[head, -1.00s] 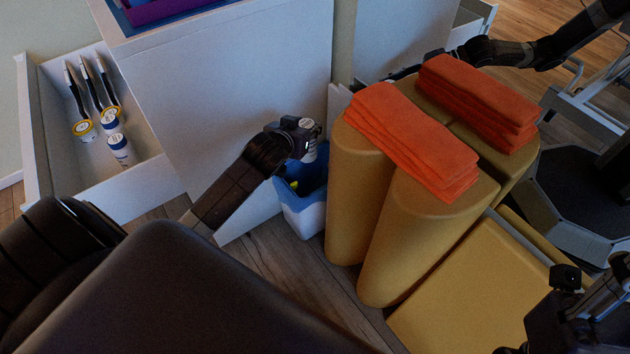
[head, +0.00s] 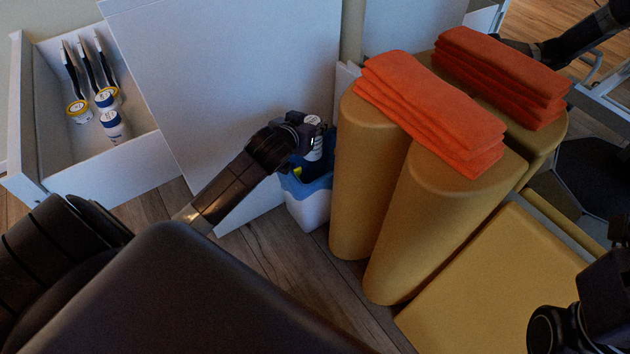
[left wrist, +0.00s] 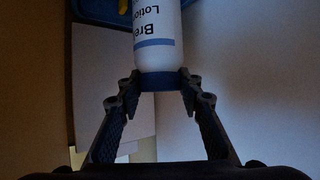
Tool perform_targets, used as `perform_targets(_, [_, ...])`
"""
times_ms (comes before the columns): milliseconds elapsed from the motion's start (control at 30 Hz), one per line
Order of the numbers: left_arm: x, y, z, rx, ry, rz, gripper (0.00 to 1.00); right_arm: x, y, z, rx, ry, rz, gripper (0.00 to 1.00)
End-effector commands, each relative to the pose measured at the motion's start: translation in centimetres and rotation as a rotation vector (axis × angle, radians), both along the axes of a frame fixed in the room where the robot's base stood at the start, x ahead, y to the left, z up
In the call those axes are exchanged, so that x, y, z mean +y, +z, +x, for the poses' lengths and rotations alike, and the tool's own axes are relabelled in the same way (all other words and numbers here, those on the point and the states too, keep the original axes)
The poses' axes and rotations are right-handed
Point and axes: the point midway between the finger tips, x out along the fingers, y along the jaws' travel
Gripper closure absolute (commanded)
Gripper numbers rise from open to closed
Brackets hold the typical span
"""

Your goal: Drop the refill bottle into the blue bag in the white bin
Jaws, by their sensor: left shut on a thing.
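My left gripper (head: 308,126) is shut on the refill bottle (head: 314,148), a white bottle with a blue band and lettering ending in "Lotion". In the left wrist view the fingers (left wrist: 160,88) pinch the blue end of the bottle (left wrist: 157,42). The bottle hangs over the white bin (head: 309,208), which stands on the floor beside the white cabinet panel. The blue bag (head: 322,183) lines the bin and folds over its rim; something yellow shows inside. The bottle's lower end is partly in shade. A black part of mine is at the lower right; its fingers cannot be made out.
An open white drawer (head: 150,172) at the left holds several bottles and brushes. Yellow bolsters (head: 385,210) stand close to the bin's right, with folded orange towels (head: 425,105) on top. A yellow padded surface (head: 500,285) lies at the lower right. Wooden floor (head: 265,255) is clear before the bin.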

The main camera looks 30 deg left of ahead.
Motion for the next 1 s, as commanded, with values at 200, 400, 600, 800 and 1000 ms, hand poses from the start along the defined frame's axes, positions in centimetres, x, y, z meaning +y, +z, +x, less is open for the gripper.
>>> perform_targets(200, [0.0,0.2,0.0,-0.003,0.0,0.001,0.59,0.0,0.0,0.0,0.0,0.0,0.0,0.68])
perform_targets(400, [0.0,0.1,0.0,-0.002,0.0,0.0,0.46,0.0,0.0,0.0,0.0,0.0,0.0,0.68])
perform_targets(600, [0.0,0.0,-0.1,0.002,0.0,0.0,0.46,0.0,0.0,0.0,0.003,0.0,0.0,0.68])
perform_targets(800, [-0.4,0.7,-1.5,0.001,-0.001,-0.001,0.46,0.0,0.0,0.0,0.003,0.0,0.0,0.68])
perform_targets(1000, [-1.2,2.7,-4.9,0.0,-0.001,0.0,0.46,0.0,0.0,0.0,0.002,0.0,0.0,0.68])
